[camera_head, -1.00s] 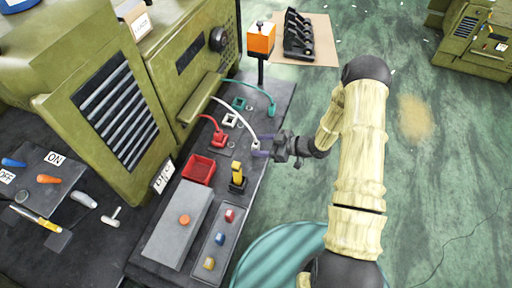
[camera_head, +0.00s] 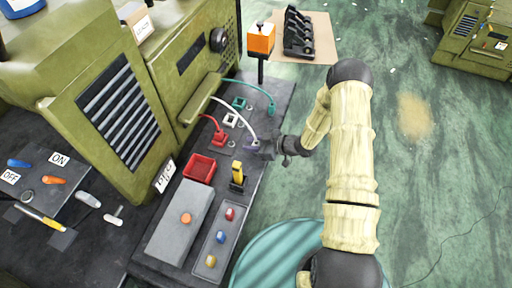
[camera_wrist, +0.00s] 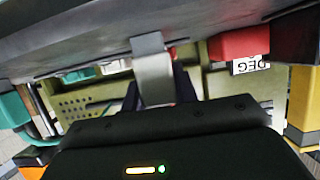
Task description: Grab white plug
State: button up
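The white plug (camera_head: 254,141), with a white cable running to the green machine, stands near the right edge of the dark bench in the head view. My gripper (camera_head: 262,148) is at the plug from the right, with its fingers beside it. In the wrist view a pale grey-white upright piece, apparently the plug (camera_wrist: 152,72), shows between the two dark fingers (camera_wrist: 158,95). The fingers are apart with the piece between them. Whether they press on it is not clear.
A red plug (camera_head: 218,137) and a teal plug (camera_head: 270,109) with cables stand nearby. A red tray (camera_head: 199,169), a yellow-handled switch (camera_head: 237,174) and a grey button box (camera_head: 180,222) are on the same bench. Open floor lies to the right.

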jog(key=c, duration=0.4)
jog(key=shift+o, duration=0.2)
notch_tip(320, 180, up, 10)
jog(key=b, duration=0.1)
dwell(0.6)
